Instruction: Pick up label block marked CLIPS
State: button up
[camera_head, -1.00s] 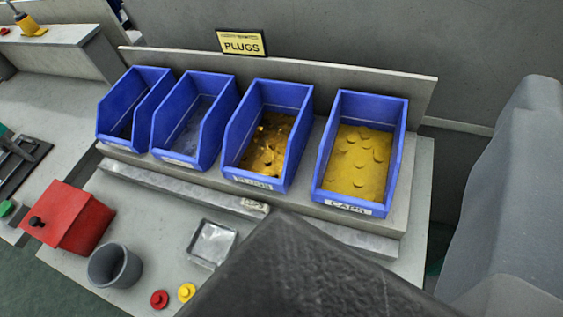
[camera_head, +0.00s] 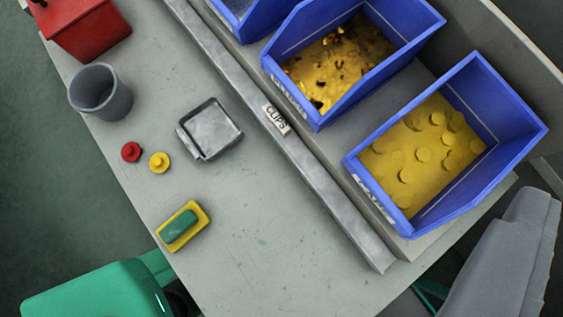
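A small white label block (camera_head: 276,119) with dark lettering lies on the grey metal rail (camera_head: 310,170) in front of the blue bins. Its lettering is tilted and looks like CLIPS, though it is small. The block stands alone, near the metal tray. My gripper is not visible in this view, so its state and its distance to the block do not show.
Blue bins (camera_head: 447,145) with yellow parts stand behind the rail. A metal tray (camera_head: 213,130), grey cup (camera_head: 100,92), red box (camera_head: 87,30), red knob (camera_head: 131,152), yellow knob (camera_head: 159,163) and green-yellow sponge (camera_head: 184,226) sit in front. The front right bench is clear.

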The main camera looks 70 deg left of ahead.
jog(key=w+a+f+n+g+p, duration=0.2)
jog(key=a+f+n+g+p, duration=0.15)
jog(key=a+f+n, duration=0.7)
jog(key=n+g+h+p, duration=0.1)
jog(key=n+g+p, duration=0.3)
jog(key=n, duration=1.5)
send_over(275, 118)
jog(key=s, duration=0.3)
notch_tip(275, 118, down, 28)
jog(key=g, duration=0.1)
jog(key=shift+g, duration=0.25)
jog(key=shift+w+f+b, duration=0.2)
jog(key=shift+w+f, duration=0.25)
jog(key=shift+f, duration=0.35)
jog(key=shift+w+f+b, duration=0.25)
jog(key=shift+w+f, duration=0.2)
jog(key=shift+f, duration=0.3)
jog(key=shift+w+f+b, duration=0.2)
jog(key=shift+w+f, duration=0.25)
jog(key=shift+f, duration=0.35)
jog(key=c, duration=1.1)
